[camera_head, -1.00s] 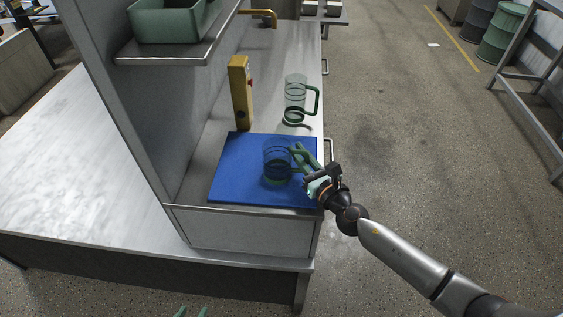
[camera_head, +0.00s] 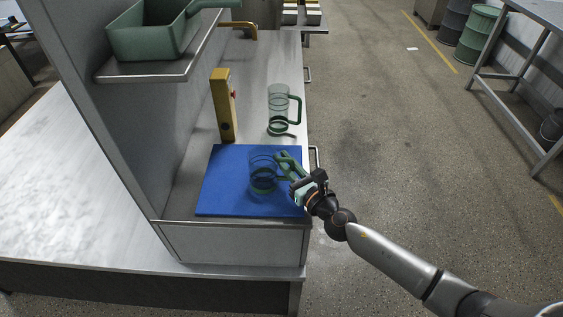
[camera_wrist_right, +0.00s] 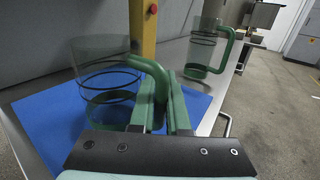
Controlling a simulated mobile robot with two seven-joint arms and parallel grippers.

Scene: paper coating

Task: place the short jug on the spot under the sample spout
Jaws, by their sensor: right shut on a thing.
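The short jug (camera_head: 262,181) is clear glass with dark bands and a green handle. It stands upright over the blue mat (camera_head: 214,207); I cannot tell whether its base touches the mat. My right gripper (camera_head: 287,171) reaches in from the right and is shut on the jug's handle. The right wrist view shows the jug (camera_wrist_right: 103,100) left of the fingers (camera_wrist_right: 162,108). A brass spout (camera_head: 250,31) projects from the wall at the far end of the counter. My left gripper is out of view.
A taller glass jug (camera_head: 278,103) with a green handle stands beyond the mat. A yellow post (camera_head: 223,108) with a red button stands by the wall. A shelf (camera_head: 158,70) holding a green bin (camera_head: 150,38) overhangs the left. Bare counter (camera_head: 252,75) lies between.

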